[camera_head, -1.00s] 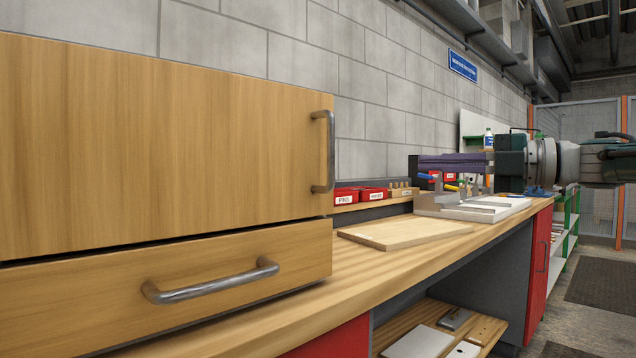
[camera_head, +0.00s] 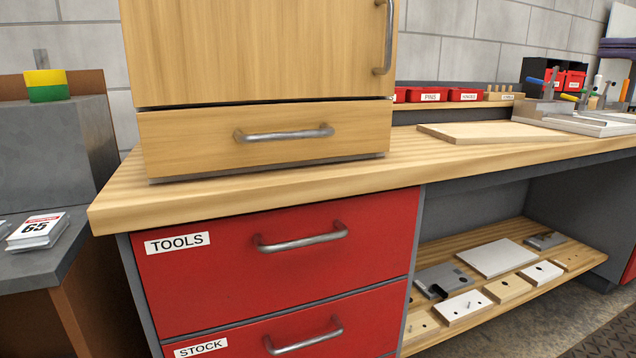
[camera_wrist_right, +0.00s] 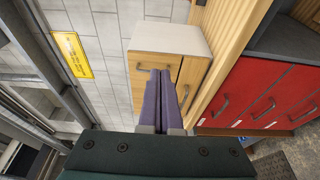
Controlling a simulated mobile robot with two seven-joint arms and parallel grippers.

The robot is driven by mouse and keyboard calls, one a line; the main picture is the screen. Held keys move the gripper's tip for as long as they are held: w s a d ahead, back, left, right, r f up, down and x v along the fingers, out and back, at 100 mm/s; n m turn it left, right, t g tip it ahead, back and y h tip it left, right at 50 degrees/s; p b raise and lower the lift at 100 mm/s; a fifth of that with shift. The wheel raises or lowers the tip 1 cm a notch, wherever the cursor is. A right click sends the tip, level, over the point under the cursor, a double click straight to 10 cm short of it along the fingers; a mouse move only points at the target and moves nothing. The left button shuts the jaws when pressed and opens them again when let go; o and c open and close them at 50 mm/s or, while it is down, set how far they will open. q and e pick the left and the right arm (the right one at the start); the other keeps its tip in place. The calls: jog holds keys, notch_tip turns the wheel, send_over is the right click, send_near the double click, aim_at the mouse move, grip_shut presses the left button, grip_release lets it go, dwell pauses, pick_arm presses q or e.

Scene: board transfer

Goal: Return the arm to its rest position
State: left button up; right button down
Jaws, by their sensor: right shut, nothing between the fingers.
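My right gripper (camera_head: 615,46) shows only in part at the upper right edge of the head view, as purple fingers above the far end of the workbench. In the right wrist view its two purple fingers (camera_wrist_right: 160,78) lie together, shut, with nothing between them. They point toward the wooden cabinet (camera_wrist_right: 172,45), which looks some distance away. The rest of the right arm is outside the head view. My left gripper is in neither view.
A light wooden board (camera_head: 490,132) lies on the workbench (camera_head: 300,188), with a grey fixture (camera_head: 560,112) beyond it. Small red bins (camera_head: 465,95) stand along the wall. Red drawers (camera_head: 280,260) and a low shelf (camera_head: 535,235) with plates are below. A grey block (camera_head: 50,150) stands at left.

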jog(key=w+a+m+t+h+p, duration=0.2)
jog(key=w+a+m+p, duration=0.3)
jog(key=a+p, duration=0.4)
jog(key=s+a+f+m+h+p, duration=0.2)
jog(key=a+f+m+h+p, duration=0.1)
jog(key=a+m+h+p, duration=0.3)
jog(key=s+a+f+m+g+h+p, duration=0.1)
jog(key=s+a+f+m+g+p, duration=0.25)
jog(key=s, duration=0.55)
jog(key=s+a+m+g+h+p, duration=0.2)
jog(key=s+m+g+p, duration=0.3)
jog(key=s, duration=0.5)
jog(key=s+a+r+m+g+y+p, duration=0.1)
jog(key=s+r+m+g+p, duration=0.15)
jog(key=s, duration=0.65)
jog(key=s+a+r+m+g+p, duration=0.1)
jog(key=s+g+p, duration=0.2)
jog(key=s, duration=0.5)
pick_arm(q)
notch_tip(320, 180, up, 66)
jog(key=p, duration=3.7)
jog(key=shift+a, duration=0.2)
pick_arm(e)
notch_tip(320, 180, up, 37)
jog(key=shift+w+r+t, duration=0.2)
jog(key=shift+w+t, duration=0.05)
jog(key=shift+t, duration=0.05)
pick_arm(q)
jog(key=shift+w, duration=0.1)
